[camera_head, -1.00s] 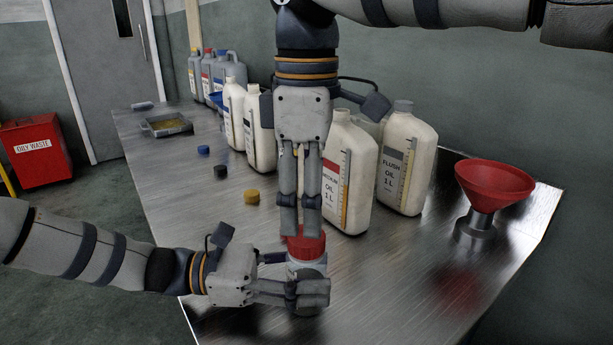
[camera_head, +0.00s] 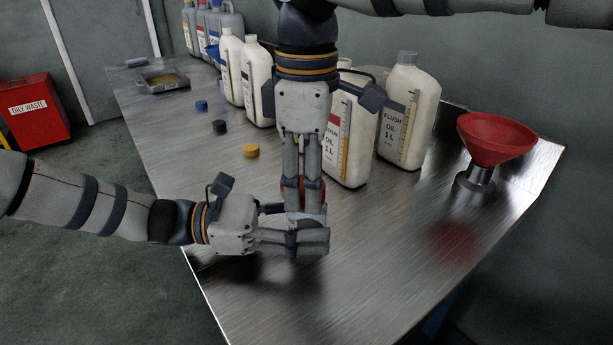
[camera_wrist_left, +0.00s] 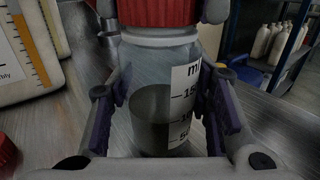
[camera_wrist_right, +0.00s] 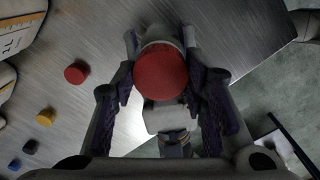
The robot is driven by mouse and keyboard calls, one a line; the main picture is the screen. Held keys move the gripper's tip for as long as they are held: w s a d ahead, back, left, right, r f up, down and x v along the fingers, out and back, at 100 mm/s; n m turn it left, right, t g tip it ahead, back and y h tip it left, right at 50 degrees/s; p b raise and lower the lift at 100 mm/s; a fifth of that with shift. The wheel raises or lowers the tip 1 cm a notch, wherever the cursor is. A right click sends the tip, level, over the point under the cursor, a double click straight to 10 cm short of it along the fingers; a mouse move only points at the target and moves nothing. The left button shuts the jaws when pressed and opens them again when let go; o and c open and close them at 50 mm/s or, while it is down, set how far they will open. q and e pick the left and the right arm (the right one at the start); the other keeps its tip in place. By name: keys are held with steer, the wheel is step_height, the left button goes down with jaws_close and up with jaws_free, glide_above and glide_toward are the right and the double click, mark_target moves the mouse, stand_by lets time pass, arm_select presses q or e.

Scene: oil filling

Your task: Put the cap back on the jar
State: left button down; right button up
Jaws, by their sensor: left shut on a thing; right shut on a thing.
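The clear jar (camera_wrist_left: 150,105) is upright, with a white measuring label and dark liquid in its lower part. My left gripper (camera_head: 312,241) is shut on the jar from the side; its pads flank the jar in the left wrist view. The red cap (camera_wrist_left: 158,10) sits at the jar's mouth; whether it is threaded on cannot be told. My right gripper (camera_head: 304,205) points down from above, shut on the red cap, with its fingers on both sides of it. The cap (camera_wrist_right: 161,71) also shows in the right wrist view. In the head view the fingers hide most of jar and cap.
Oil bottles (camera_head: 407,115) stand close behind the right gripper. A red funnel (camera_head: 495,140) stands at the right. Loose yellow (camera_head: 251,151), black (camera_head: 220,127) and blue (camera_head: 201,105) caps lie at the left, and another red cap (camera_wrist_right: 76,73) lies nearby. The front right tabletop is clear.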

steer(key=o, duration=1.4)
step_height(320, 180, up, 12)
arm_select(q)
steer(key=c, duration=0.7)
jaws_free()
steer(key=shift+c, duration=0.2)
